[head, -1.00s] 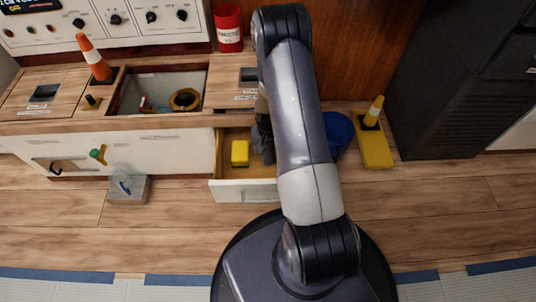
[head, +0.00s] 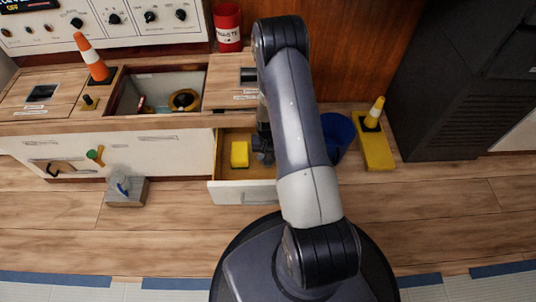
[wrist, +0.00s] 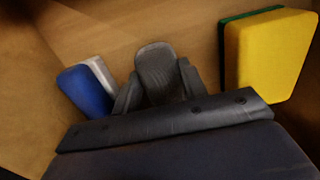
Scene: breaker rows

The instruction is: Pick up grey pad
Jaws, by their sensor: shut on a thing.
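The grey pad (wrist: 157,72) is a dark, textured piece with a rounded top in the wrist view. It sits between the two fingers of my gripper (wrist: 157,88), which is shut on it. In the head view my gripper (head: 263,150) is down inside the open drawer (head: 240,192), to the right of the yellow sponge. My arm hides part of the drawer there, and the pad cannot be made out in that view.
A yellow sponge with a green side (wrist: 268,52) lies right of the gripper, and a blue and white block (wrist: 86,90) lies left. The drawer walls are close by. A blue bin (head: 338,135) and a yellow block with a cone (head: 375,150) stand right of my arm.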

